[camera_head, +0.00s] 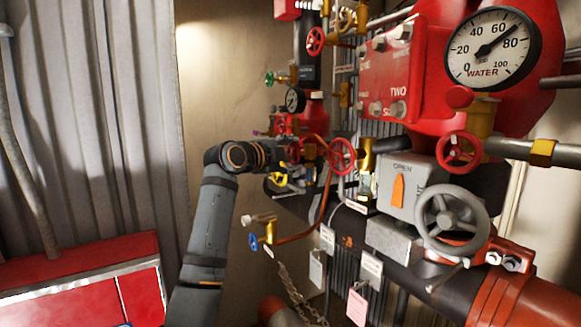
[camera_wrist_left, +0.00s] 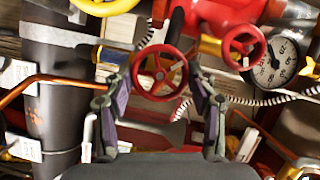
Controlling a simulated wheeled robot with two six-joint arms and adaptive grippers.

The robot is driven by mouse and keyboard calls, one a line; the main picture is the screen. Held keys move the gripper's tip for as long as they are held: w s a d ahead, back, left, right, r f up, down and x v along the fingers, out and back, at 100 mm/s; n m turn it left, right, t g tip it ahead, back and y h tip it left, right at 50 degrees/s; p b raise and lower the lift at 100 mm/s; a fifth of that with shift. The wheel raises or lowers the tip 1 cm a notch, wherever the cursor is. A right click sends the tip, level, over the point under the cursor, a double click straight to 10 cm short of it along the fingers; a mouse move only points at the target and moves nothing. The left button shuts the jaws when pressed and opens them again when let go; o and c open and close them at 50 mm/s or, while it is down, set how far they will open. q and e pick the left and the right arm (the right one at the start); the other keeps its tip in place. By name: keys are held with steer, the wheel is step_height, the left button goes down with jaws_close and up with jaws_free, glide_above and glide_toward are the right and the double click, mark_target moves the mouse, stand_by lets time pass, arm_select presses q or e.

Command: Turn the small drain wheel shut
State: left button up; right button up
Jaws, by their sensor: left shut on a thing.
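A small red handwheel (camera_wrist_left: 160,75), which I take for the drain wheel, is centred in the left wrist view. My left gripper (camera_wrist_left: 164,70) is shut on it, with one finger at each side of its rim. In the head view my left gripper (camera_head: 286,156) reaches in from the left to the cluster of small valves. The held wheel is partly hidden there and hard to pick out. My right gripper is in neither view.
Close by are a red wheel (camera_head: 342,156), a blue-handled valve (camera_head: 254,242) on copper pipe and a large grey handwheel (camera_head: 451,217). A water gauge (camera_head: 493,48) is at upper right. A red cabinet (camera_head: 80,262) stands at lower left.

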arm_select(q)
steer(key=shift+r+m+t+b, duration=0.3)
steer(key=shift+m+b, duration=0.2)
steer(key=shift+b, duration=0.2)
steer(key=o, duration=0.8)
steer(key=shift+o, duration=0.5)
steer(key=shift+w+d+f, duration=0.3)
steer(key=shift+w, duration=0.1)
steer(key=v, duration=0.7)
steer(key=shift+s+a, duration=0.2)
